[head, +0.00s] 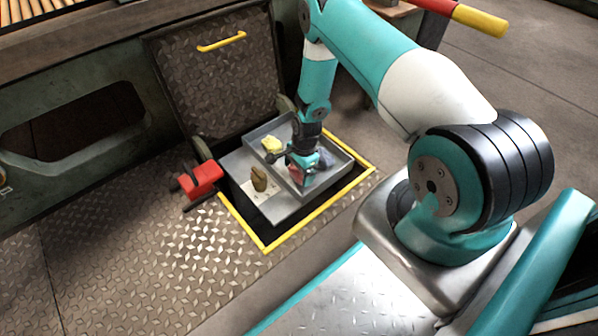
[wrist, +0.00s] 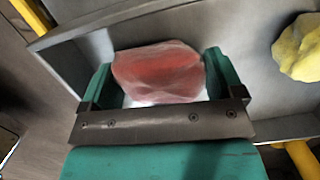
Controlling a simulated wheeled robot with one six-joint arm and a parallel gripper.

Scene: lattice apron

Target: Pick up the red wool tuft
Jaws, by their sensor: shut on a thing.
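The red wool tuft (wrist: 160,70) is a pinkish-red, rounded lump between the two teal fingers of my gripper (wrist: 157,82) in the wrist view. The fingers are shut on it from both sides. In the head view the red tuft (head: 296,173) shows small and partly hidden under my gripper (head: 304,168), low over the grey metal tray (head: 335,157). I cannot tell whether the tuft touches the tray floor.
A yellow tuft (head: 271,145) lies in the tray, also in the wrist view (wrist: 300,48). A brownish-olive lump (head: 259,179) stands on the tray's near-left part. The tray sits in a yellow-edged floor opening with a raised hatch lid (head: 222,80). A red block-like object (head: 203,179) is left.

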